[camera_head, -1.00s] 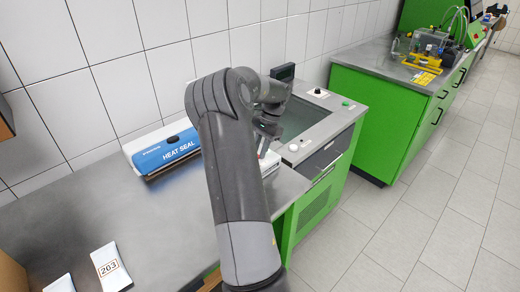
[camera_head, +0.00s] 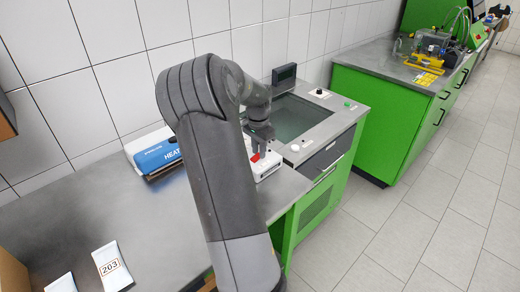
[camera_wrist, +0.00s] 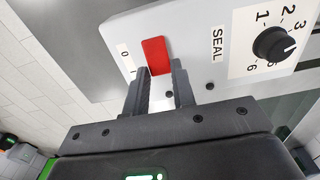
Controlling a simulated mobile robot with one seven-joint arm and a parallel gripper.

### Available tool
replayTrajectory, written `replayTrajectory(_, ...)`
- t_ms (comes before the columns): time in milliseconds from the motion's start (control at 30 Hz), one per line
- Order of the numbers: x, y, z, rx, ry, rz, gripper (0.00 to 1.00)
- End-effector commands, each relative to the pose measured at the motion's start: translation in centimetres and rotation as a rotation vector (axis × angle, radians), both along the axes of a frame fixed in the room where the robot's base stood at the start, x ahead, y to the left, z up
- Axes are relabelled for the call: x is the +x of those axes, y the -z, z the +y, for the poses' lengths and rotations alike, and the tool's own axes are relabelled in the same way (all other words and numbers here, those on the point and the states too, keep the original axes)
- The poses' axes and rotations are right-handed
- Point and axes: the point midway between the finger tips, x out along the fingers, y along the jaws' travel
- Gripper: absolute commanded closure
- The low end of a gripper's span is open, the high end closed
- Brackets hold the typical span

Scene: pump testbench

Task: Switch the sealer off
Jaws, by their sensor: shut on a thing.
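The heat sealer (camera_head: 158,155) lies on the steel bench, its blue top partly hidden behind my arm. Its white end panel (camera_head: 268,166) shows to the right of my arm. In the wrist view this panel carries a red rocker switch (camera_wrist: 156,54) with a 0 and 1 label (camera_wrist: 126,58) to its left. My gripper (camera_wrist: 162,70) is at the panel, with one finger on each side of the switch's near end, shut on it. In the head view my gripper (camera_head: 257,152) points down at the switch. How far the switch is tipped is hard to tell.
On the panel, a black knob (camera_wrist: 275,43) with a number scale and the word SEAL (camera_wrist: 217,45) sit right of the switch. A white pouch marked 203 (camera_head: 112,267) lies at the front of the bench. A green cabinet with a sunken basin (camera_head: 295,118) stands to the right.

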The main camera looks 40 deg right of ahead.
Motion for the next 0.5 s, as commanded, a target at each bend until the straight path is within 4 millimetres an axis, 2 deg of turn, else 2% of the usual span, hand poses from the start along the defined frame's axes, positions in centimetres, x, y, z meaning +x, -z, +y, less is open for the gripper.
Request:
replayTrajectory(400,0.03,0.01,0.11,-0.028,-0.001,-0.001,0.99)
replayTrajectory(433,0.03,0.01,0.11,-0.028,-0.001,-0.001,0.74)
replayTrajectory(500,0.03,0.01,0.12,-0.028,-0.001,-0.001,0.68)
